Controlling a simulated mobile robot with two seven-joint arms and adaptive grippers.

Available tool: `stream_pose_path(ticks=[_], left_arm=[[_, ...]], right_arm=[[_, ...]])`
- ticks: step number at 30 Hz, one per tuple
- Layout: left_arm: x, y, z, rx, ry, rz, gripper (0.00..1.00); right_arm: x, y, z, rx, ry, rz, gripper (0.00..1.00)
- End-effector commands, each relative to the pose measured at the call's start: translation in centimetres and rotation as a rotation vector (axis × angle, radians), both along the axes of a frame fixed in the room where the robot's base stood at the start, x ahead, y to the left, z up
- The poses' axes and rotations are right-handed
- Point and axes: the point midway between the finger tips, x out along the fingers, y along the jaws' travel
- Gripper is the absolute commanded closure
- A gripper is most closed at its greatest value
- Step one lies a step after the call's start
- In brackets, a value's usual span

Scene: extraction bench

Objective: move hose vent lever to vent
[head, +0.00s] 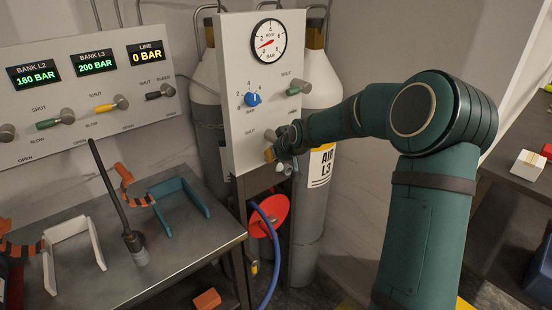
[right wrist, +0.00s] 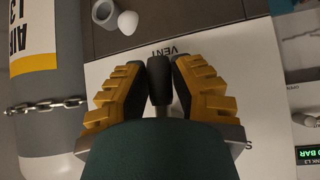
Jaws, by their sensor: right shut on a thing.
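The hose vent lever's dark grip (right wrist: 161,82) and grey shaft stand between my right gripper's yellow fingers with dark pads in the right wrist view. My right gripper (right wrist: 165,72) is shut on this lever. The printed VENT label (right wrist: 170,51) shows upside down just past the lever's tip, and part of another label starting with S shows at the right. In the head view my right gripper (head: 276,150) is at the lower part of the white regulator panel (head: 237,70) and mostly hides the lever. My left gripper is not in view.
The panel carries a gauge (head: 268,42), a blue knob (head: 252,99) and a green-grey lever (head: 299,87). Grey cylinders (head: 318,85) stand behind it. A blue hose (head: 272,245) hangs below, near a red disc (head: 268,214). A metal bench (head: 185,240) is at the left.

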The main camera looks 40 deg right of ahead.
Motion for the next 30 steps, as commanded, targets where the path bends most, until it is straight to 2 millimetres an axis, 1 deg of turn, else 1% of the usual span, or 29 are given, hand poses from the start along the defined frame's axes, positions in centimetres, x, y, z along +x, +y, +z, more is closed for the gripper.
stream_pose_path(ticks=[6, 22, 23, 24, 25, 26, 30], left_arm=[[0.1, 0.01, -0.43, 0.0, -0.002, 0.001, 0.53], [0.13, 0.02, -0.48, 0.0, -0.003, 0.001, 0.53], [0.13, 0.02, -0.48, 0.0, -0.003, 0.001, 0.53], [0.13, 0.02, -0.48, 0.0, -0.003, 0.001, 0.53], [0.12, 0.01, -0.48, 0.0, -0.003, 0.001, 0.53], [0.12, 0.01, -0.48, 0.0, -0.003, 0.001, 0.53], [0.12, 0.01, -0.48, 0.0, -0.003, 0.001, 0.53]], right_arm=[[0.02, -0.27, -0.06, -0.035, -0.004, -0.002, 1.0], [0.01, -0.42, 0.0, -0.047, -0.004, -0.004, 1.0], [0.01, -0.41, 0.0, -0.047, -0.004, -0.004, 0.7], [0.01, -0.42, 0.0, -0.047, -0.004, -0.004, 0.56], [0.01, -0.41, 0.0, -0.047, -0.004, -0.004, 0.45], [0.01, -0.4, 0.0, -0.047, -0.004, -0.004, 0.43], [0.01, -0.33, 0.0, -0.045, -0.005, -0.002, 0.43]])
